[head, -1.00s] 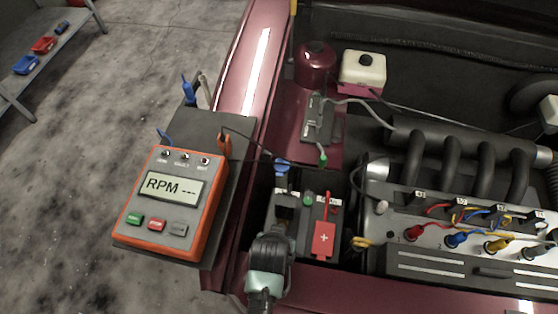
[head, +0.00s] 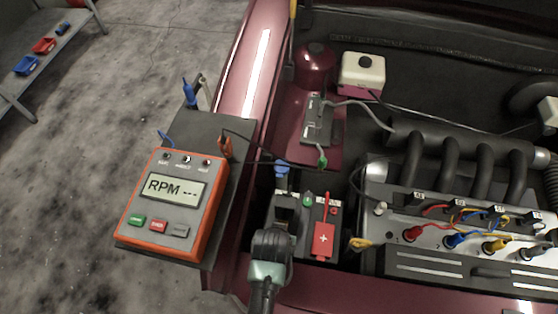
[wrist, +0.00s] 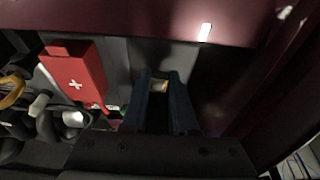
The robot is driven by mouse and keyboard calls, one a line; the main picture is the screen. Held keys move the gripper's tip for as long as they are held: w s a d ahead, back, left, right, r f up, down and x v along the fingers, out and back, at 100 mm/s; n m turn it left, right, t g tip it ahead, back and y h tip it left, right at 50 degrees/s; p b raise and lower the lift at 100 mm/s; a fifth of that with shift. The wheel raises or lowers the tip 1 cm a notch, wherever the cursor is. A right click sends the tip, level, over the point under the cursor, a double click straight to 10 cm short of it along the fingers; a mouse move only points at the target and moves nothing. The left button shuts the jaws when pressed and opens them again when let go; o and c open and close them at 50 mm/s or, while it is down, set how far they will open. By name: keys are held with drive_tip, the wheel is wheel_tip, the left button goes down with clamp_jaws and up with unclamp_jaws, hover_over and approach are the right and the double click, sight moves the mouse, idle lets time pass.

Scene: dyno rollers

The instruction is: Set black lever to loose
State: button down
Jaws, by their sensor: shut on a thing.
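The battery (head: 308,243) sits in the near left corner of the engine bay, with a red plus-marked cover (head: 323,240) on its right side. That cover is also at the upper left of the wrist view (wrist: 75,80). My gripper (head: 287,205) reaches down over the battery's left side, beside the cover. In the wrist view its two dark fingers (wrist: 160,88) are close together around a small piece with a pale yellowish patch. The black lever is mostly hidden by my gripper, and its setting cannot be read.
An orange meter (head: 165,205) reading "RPM ---" rests on the fender at left. The engine (head: 450,225) with coloured plug leads is at right. The maroon car body edge (head: 340,285) runs close in front of the battery. Thin cables hang near the gripper.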

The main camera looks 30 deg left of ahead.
drive_tip(key=shift+w+a+r+g+h+p, duration=0.15)
drive_tip(key=shift+w+r+g+h+p, duration=0.25)
drive_tip(key=shift+g+p, duration=0.6)
drive_tip(key=shift+w+g, duration=0.35)
drive_tip(key=shift+g, duration=0.55)
drive_tip(key=g+b, duration=0.2)
drive_tip(key=w+g+h+b, duration=0.1)
drive_tip(key=shift+a+f+b, duration=0.2)
drive_tip(key=shift+f+b, duration=0.05)
drive_tip(key=shift+b, duration=0.05)
drive_tip(key=g+b, duration=0.1)
drive_tip(key=b, duration=0.2)
drive_tip(key=shift+w+r+g+h, duration=0.1)
drive_tip(key=shift+w+g+h, duration=0.1)
drive_tip(key=shift+g+h, duration=0.15)
drive_tip(key=shift+g, duration=0.25)
drive_tip(key=shift+r, duration=0.1)
drive_tip(key=c, duration=0.8)
unclamp_jaws()
